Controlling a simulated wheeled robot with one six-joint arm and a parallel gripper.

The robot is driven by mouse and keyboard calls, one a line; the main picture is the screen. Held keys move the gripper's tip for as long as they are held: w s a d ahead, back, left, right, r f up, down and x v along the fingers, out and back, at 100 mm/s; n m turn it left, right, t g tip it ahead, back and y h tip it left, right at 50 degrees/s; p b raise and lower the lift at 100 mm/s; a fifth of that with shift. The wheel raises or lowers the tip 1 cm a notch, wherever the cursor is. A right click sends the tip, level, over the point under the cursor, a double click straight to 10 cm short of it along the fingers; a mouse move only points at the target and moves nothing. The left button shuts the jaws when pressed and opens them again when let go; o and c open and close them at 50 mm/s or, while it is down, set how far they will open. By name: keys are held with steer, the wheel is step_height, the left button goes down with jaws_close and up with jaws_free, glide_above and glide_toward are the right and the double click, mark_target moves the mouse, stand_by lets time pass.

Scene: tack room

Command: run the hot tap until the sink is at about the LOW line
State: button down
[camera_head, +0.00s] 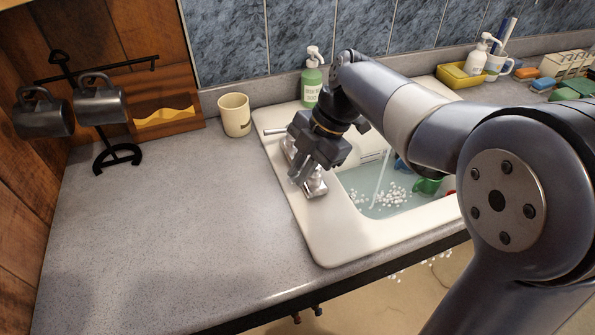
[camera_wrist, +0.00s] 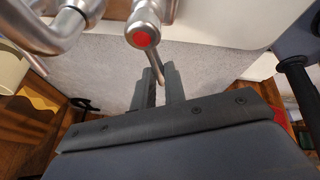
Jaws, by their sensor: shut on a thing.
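The white sink (camera_head: 318,235) holds water (camera_head: 385,205) with white foam on it. A thin stream (camera_head: 381,172) falls into the water. A green cup (camera_head: 428,186) and a blue thing (camera_head: 401,164) are in the sink. Level marks on the sink wall are too small to read, and my arm hides part of the basin. The metal tap (camera_head: 315,187) stands at the sink's left rim. My gripper (camera_head: 298,175) is at the tap. In the wrist view, my gripper (camera_wrist: 160,88) is shut on the thin lever of the red-dotted hot tap handle (camera_wrist: 143,40).
A beige mug (camera_head: 235,115) and a green soap bottle (camera_head: 311,85) stand behind the tap. A dark rack (camera_head: 68,75) with metal mugs is at the left. A yellow caddy (camera_head: 455,77) is at the back right. The left counter (camera_head: 170,220) is clear.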

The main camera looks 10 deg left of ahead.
steer(key=shift+d+n, duration=0.2)
steer(key=shift+n, duration=0.3)
steer(key=c, duration=1.5)
jaws_free()
steer(key=shift+o, duration=0.2)
steer(key=shift+r, duration=0.1)
steer(key=v, duration=1)
steer(key=shift+w+r, duration=0.15)
steer(key=shift+r, duration=0.1)
steer(key=shift+d, duration=0.1)
